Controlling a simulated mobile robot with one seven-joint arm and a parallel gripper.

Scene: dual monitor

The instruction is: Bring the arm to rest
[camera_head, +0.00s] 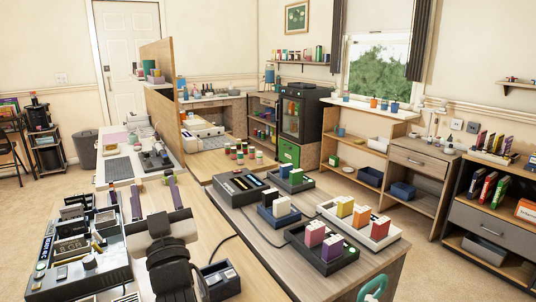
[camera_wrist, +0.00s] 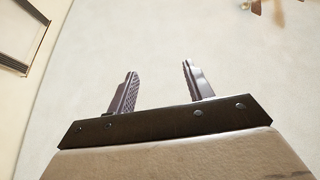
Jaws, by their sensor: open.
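My gripper (camera_wrist: 160,69) is open in the wrist view, with its two dark ridged fingers apart and nothing between them. I cannot tell whether the fingers touch anything on the desk.
A dark tray of parts (camera_head: 75,266) stands left of my arm. A black box with slots (camera_head: 240,187) and holders with coloured blocks (camera_head: 362,220) stand on the desk to the right. A wooden partition (camera_head: 160,110) rises behind. Carpet is open at the far left.

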